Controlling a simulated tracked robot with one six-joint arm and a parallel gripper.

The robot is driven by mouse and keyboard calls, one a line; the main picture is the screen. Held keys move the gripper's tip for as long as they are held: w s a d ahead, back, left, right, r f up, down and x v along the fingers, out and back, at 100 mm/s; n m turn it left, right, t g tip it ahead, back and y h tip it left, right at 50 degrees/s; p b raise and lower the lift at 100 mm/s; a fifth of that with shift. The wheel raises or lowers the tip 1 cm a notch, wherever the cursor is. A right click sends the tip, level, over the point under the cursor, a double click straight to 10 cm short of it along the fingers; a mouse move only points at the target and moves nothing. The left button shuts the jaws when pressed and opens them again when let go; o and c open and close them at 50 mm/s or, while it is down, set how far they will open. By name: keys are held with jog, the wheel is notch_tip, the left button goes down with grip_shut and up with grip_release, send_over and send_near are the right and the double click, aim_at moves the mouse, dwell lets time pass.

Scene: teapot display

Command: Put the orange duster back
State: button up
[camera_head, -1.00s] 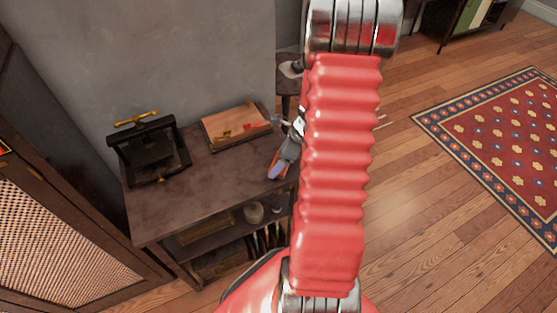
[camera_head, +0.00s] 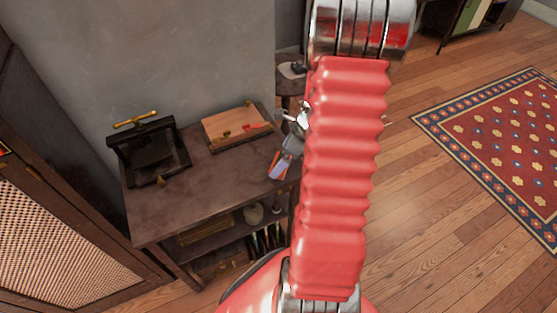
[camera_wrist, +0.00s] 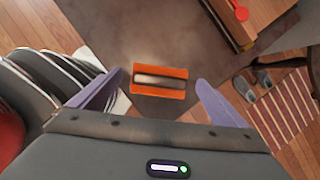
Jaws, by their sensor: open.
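The orange duster (camera_wrist: 178,72) lies on the dark tabletop, with a pale strip along its middle. In the wrist view it is between the two purple fingertips of my gripper (camera_wrist: 161,80), with a gap on each side. In the head view only a small orange part of the duster (camera_head: 274,159) shows beside my gripper (camera_head: 284,167), near the table's right end. My gripper is open and empty. My red arm hides part of the head view.
The dark table (camera_head: 218,179) stands against the grey wall. On it are a black press (camera_head: 148,150) with a brass handle and a wooden board (camera_head: 232,122) with small red and brass items. A lower shelf holds a jar (camera_head: 254,214). A patterned rug (camera_head: 500,150) lies at right.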

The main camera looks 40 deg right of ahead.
jog(key=v, duration=0.9)
jog(key=shift+r, duration=0.15)
dwell(0.4)
jog(key=w+a+r+n+h, duration=0.1)
jog(key=a+r+n, duration=0.5)
jog(key=a+n, duration=0.15)
jog(key=w+a+r+n, duration=0.1)
jog(key=a+r+n, duration=0.45)
jog(key=a, duration=0.25)
jog(key=s+a+r+n, duration=0.2)
jog(key=a+n, duration=0.2)
jog(key=n, duration=0.1)
jog(key=s+a+r+n+t, duration=0.1)
jog(key=s+a+r+n, duration=0.2)
jog(key=a+n, duration=0.2)
jog(key=s+a+r+n+h, duration=0.1)
jog(key=s+a+r+n, duration=0.1)
jog(key=a+n, duration=0.3)
jog(key=shift+s+a+r+n+t, duration=0.3)
jog(key=shift+s+n, duration=0.45)
jog(key=shift+n, duration=0.35)
